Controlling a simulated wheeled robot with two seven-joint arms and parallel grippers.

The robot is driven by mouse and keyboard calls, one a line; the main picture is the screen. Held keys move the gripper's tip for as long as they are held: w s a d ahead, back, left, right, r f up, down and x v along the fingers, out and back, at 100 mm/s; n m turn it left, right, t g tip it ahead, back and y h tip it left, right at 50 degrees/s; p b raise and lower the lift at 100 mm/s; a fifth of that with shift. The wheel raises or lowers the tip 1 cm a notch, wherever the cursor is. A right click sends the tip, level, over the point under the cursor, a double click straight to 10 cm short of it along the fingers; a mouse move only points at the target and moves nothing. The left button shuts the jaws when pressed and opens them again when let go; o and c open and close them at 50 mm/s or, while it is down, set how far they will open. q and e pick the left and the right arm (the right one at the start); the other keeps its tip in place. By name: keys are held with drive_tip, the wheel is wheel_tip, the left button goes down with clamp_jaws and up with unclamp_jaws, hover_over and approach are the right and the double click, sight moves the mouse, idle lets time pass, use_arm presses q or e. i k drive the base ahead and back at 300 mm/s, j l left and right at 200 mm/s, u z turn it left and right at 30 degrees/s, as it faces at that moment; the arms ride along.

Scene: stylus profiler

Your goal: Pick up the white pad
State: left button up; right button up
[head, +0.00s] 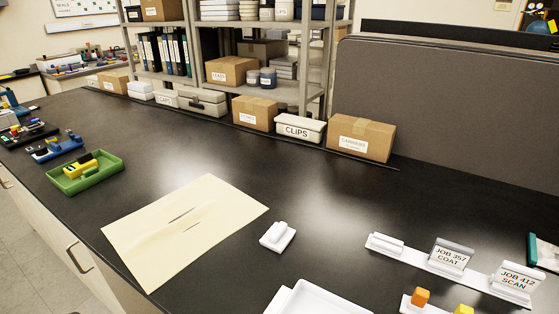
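A small white pad (278,237) with a raised grip on top lies on the black bench, just right of the cream sheet (150,240). It stands apart from the sheet and from the white tray (320,303) at the bottom edge. Neither of my grippers shows in the head view.
A white strip (430,264) at right carries a low white block and holders reading JOB 357 COAT (451,257) and JOB 412 SCAN (517,280). Orange (420,297) and yellow pieces are at lower right. A green tray (85,172) sits left. Boxes line the back; mid-bench is clear.

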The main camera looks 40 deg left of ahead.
sight(277, 239)
drive_tip(key=u, duration=1.3)
drive_tip(key=j, duration=0.65)
